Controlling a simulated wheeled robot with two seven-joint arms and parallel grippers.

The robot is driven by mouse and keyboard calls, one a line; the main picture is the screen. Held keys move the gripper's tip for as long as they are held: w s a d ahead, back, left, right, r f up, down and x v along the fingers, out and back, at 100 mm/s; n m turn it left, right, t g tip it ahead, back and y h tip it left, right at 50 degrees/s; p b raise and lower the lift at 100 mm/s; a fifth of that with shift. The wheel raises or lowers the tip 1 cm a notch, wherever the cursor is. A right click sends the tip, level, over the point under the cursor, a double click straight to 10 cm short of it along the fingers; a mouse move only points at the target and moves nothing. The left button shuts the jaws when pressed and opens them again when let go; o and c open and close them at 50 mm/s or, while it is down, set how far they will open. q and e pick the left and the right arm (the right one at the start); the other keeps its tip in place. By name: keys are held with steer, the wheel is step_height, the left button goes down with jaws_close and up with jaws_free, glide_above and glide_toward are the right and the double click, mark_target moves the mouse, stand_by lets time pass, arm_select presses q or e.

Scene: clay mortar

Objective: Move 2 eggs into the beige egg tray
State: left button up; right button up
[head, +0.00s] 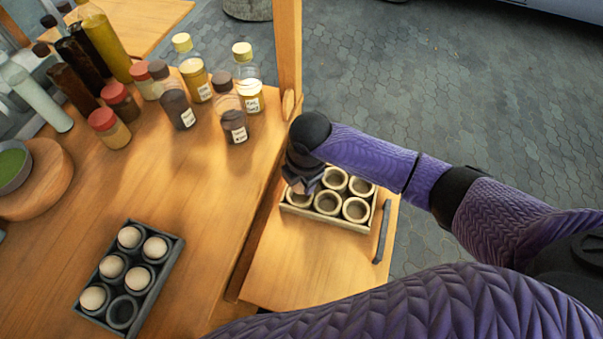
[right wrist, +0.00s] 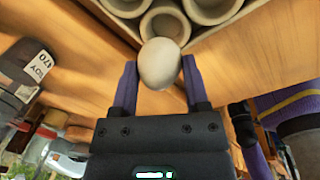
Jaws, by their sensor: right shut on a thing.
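The beige egg tray (head: 372,213) lies on the lower wooden surface at right; its visible cups look empty, and my right gripper hides its left part. My right gripper (head: 300,186) is over that left part, pointing down. In the right wrist view, its fingers (right wrist: 159,80) are shut on a pale egg (right wrist: 160,62), with beige cups (right wrist: 166,22) just beyond. Whether the egg touches a cup I cannot tell. The dark egg tray (head: 165,283) on the table at lower left holds several eggs (head: 112,266) and has an empty front right cup (head: 122,313). My left gripper is out of view.
Several capped jars (head: 235,127) and bottles (head: 103,40) stand at the back of the table. A green bowl (head: 12,165) sits on a round wooden board (head: 50,180) at far left. A wooden post (head: 288,45) rises behind the beige tray. The table between the trays is clear.

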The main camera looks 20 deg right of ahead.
mark_target(301, 186)
steer(key=shift+f, duration=0.3)
stand_by(0.5)
steer(key=shift+f+b, duration=0.2)
steer(key=shift+b, duration=0.15)
steer(key=shift+f, duration=0.15)
steer(key=shift+f, duration=0.2)
steer(key=shift+f+b, duration=0.6)
steer(key=shift+f, duration=0.2)
stand_by(0.4)
